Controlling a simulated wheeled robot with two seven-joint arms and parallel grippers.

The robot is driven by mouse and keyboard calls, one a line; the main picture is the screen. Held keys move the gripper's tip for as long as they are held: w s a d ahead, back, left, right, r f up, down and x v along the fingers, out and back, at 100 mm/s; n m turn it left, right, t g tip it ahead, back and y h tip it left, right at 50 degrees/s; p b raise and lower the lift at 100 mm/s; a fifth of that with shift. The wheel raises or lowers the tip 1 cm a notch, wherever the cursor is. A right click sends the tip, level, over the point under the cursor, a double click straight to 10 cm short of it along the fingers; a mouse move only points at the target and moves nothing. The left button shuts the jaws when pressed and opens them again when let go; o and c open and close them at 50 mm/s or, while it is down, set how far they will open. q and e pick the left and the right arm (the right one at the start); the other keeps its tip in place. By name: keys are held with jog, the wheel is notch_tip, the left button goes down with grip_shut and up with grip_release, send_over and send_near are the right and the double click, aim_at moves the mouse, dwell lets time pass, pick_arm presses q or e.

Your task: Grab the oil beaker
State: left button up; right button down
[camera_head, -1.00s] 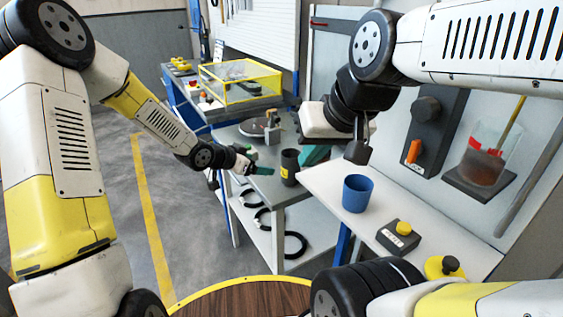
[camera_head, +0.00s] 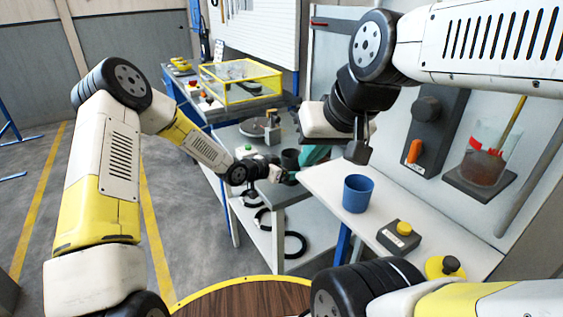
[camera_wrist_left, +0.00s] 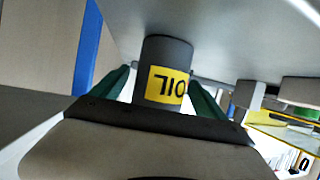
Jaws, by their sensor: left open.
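The oil beaker is a dark grey cylinder. In the head view the beaker (camera_head: 290,157) stands near the right end of the grey bench, partly hidden by my left gripper (camera_head: 283,176). In the left wrist view the beaker (camera_wrist_left: 166,57) shows a yellow label reading OIL, upside down. It is between the two green fingers of my left gripper (camera_wrist_left: 160,92), with a finger on each side. The fingers are open; contact cannot be made out. My right gripper (camera_head: 338,128) hangs above the white counter's left end; whether its jaws are open is unclear.
The white counter (camera_head: 330,190) carries a blue cup (camera_head: 357,193) and a yellow-button box (camera_head: 400,236). A teal piece (camera_head: 315,155) shows right beside the beaker. Black coils (camera_head: 294,245) lie on the bench's lower shelf. A glass beaker (camera_head: 484,158) stands on a wall shelf.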

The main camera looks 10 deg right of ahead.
aim_at(291, 159)
pick_arm(q)
jog(key=c, duration=1.8)
jog(key=shift+o, duration=0.2)
jog(key=shift+r, duration=0.15)
jog(key=shift+r, duration=1.65)
jog(key=s+a+r, duration=0.1)
jog(key=s+a, duration=0.9)
jog(key=a, duration=0.2)
jog(key=shift+s+r, duration=0.2)
